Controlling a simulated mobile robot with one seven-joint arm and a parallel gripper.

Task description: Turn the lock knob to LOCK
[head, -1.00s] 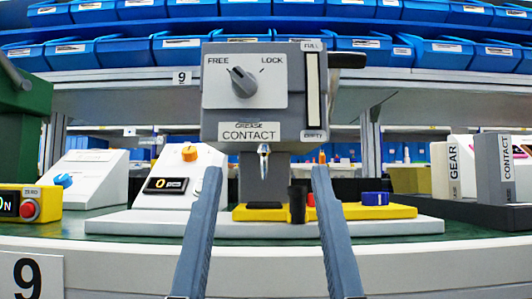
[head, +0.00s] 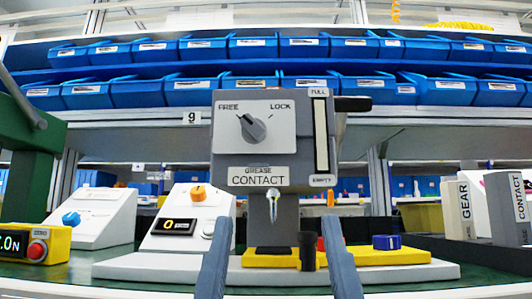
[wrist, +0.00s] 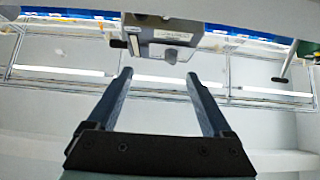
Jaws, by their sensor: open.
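The grey lock knob (head: 252,127) is on a white plate (head: 280,140) marked FREE and LOCK, on the front of a grey box labelled GREASE CONTACT (head: 225,160). Its pointer is tilted up-left, toward FREE. My gripper (head: 278,224) is open and empty, its two blue-grey fingers apart, low in front of the box and below the knob in the head view. In the wrist view, my gripper (wrist: 158,76) points toward the box (wrist: 150,35), and the knob (wrist: 170,55) shows beyond the fingertips, apart from them.
A metal nozzle (head: 273,205) hangs under the box above a yellow base (head: 390,257). A black handle (head: 353,104) sticks out at the box's right. A white console with an orange knob (head: 198,193) stands left. Blue bins line the shelves behind.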

